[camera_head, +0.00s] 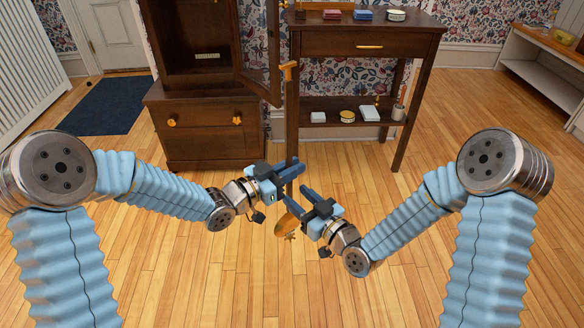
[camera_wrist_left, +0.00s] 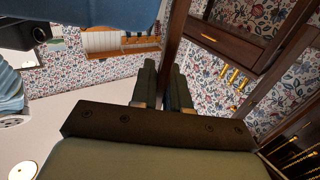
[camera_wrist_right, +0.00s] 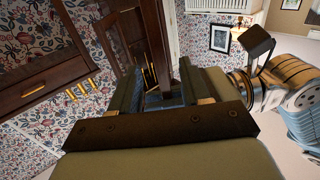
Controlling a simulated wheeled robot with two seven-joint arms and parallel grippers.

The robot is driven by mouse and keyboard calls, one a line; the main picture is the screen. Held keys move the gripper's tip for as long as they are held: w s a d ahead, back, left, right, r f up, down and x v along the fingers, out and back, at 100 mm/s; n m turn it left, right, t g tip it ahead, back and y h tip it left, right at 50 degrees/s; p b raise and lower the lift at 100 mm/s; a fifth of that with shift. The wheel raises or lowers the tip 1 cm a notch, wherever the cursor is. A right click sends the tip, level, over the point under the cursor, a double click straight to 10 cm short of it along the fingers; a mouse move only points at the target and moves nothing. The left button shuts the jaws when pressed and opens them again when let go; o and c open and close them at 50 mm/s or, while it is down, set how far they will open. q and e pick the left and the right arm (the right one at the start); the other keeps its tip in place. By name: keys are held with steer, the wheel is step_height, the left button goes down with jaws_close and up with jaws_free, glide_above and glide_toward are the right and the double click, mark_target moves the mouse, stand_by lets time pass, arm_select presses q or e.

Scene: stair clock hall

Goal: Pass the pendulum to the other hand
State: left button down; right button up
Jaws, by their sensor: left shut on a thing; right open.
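My left gripper (camera_head: 294,170) is shut on the rod, above the bob; in the left wrist view the rod (camera_wrist_left: 174,40) runs between the fingers (camera_wrist_left: 163,85). My right gripper (camera_head: 301,199) is open, lower on the rod and just above the bob. In the right wrist view a dark wooden bar, seemingly the rod (camera_wrist_right: 156,45), stands between its spread fingers (camera_wrist_right: 153,85). Contact there is unclear.
A dark wooden clock cabinet (camera_head: 205,100) with an open door stands behind at left. A dark side table (camera_head: 400,45) with small boxes and a lower shelf (camera_head: 330,104) stands right of it. A blue mat (camera_head: 108,106) lies far left. The wooden floor around my grippers is clear.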

steer(key=s+d+f+m+g+h, duration=0.3)
steer(key=s+f+g, duration=0.3)
steer(key=s+f, duration=0.4)
steer(key=s+d+f+m+g+h, duration=0.3)
steer(key=s+f+m+g, duration=0.3)
steer(key=s+f, duration=0.4)
step_height(320, 180, down, 6)
steer(key=shift+d+f+g+h, duration=0.15)
steer(key=shift+d+g+h, duration=0.25)
steer(key=shift+d+g, duration=0.35)
